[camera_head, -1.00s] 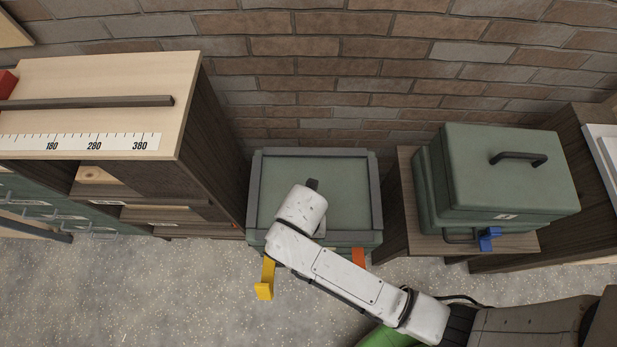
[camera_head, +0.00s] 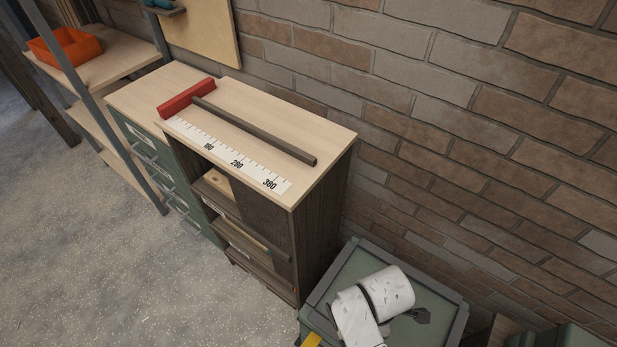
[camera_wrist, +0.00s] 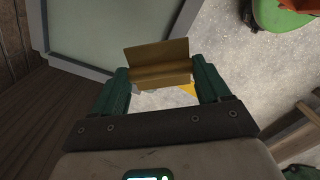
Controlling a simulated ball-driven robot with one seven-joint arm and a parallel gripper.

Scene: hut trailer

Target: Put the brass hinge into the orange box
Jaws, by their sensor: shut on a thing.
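The brass hinge (camera_wrist: 158,62) is held between the two green fingers of my gripper (camera_wrist: 160,84) in the wrist view. It looks like a folded, gold-brown plate. The gripper is shut on it, above the edge of a green-topped box and the speckled floor. An orange box (camera_head: 66,46), open at the top, stands on a wooden shelf at the far upper left of the head view. In the head view my white arm is over the green-topped box at the bottom, and the fingers and hinge cannot be clearly made out there.
A wooden cabinet (camera_head: 325,195) with a ruler (camera_head: 222,155), a dark bar (camera_head: 255,130) and a red block (camera_head: 187,97) on top stands between my arm and the orange box's shelf. The green-topped box (camera_head: 345,275) is by the brick wall. The floor (camera_head: 130,265) at left is clear.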

